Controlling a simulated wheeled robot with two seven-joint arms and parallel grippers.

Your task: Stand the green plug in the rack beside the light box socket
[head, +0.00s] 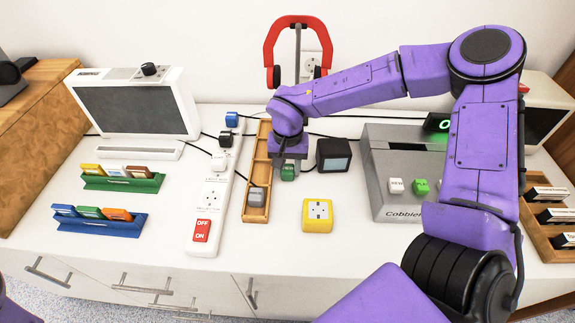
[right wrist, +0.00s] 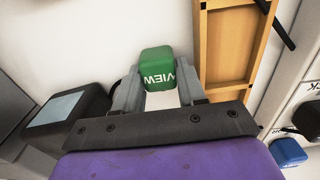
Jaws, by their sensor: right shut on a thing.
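The green plug (head: 288,173), marked VIEW in the right wrist view (right wrist: 158,68), is between the fingers of my right gripper (head: 288,163). The gripper is shut on it and points down. Both are just right of the wooden rack (head: 248,213), apart from it. I cannot tell the plug's height above the white top. The rack is long and divided; a grey plug (head: 256,196) is in its near compartment. A yellow block with a socket (head: 317,215) stands right of the rack. Which socket is the light box's is unclear. My left gripper is out of view.
A white power strip (head: 211,200) with plugs and a red switch runs left of the rack. A small black box with a screen (head: 333,155) is close right of my gripper. A grey console (head: 392,205) is farther right. White top is clear in front of the yellow block.

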